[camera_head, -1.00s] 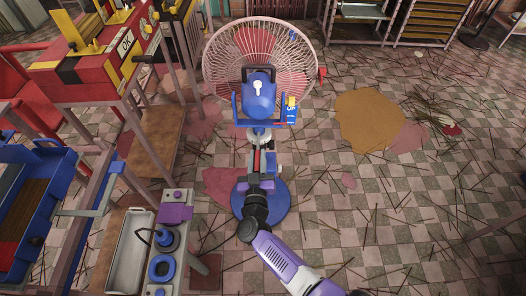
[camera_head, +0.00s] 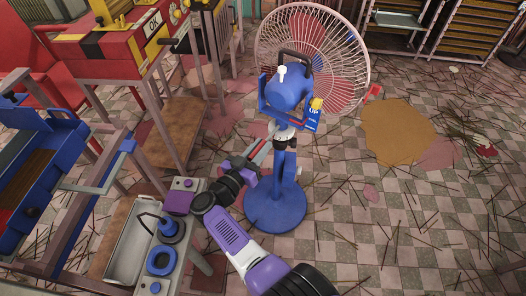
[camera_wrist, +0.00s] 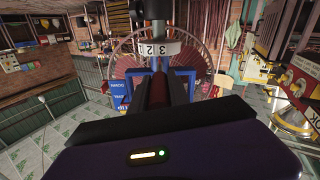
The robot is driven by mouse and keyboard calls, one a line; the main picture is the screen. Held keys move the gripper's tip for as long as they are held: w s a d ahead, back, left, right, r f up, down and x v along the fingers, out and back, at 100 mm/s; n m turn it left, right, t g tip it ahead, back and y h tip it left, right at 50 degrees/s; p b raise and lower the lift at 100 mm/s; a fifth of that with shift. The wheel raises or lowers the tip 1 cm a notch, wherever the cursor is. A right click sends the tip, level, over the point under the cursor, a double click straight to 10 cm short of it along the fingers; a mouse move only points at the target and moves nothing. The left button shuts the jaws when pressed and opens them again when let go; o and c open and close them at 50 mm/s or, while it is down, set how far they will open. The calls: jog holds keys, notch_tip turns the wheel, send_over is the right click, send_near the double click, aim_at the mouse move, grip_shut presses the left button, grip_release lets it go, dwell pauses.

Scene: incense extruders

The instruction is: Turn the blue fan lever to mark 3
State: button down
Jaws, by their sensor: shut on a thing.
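The fan (camera_head: 289,88) stands on a round blue base (camera_head: 275,210), its wire cage facing away and to the right. A pale ring with dark marks (camera_head: 286,140) circles its neck below the blue motor. My gripper (camera_head: 269,143) reaches the neck from the lower left and is shut on the blue fan lever, which is largely hidden by the jaws. In the wrist view, which is upside down, my gripper (camera_wrist: 155,72) covers the lever, and the scale (camera_wrist: 158,48) shows 3, 2 and 1 just beyond the fingertips. The exact mark at the lever is unclear.
A bench with a grey tray (camera_head: 130,243) and a blue ring (camera_head: 161,261) stands left of my arm. A red and yellow machine (camera_head: 125,40) is at the back left. The floor right of the fan is open, with scattered thin sticks and an ochre patch (camera_head: 398,132).

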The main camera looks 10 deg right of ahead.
jog(key=shift+a+r, duration=0.1)
dwell(0.3)
jog(key=c, duration=1.3)
grip_release()
jog(key=shift+o, duration=0.2)
jog(key=p+v, duration=0.1)
jog(key=v, duration=0.6)
jog(key=shift+s+a, duration=0.3)
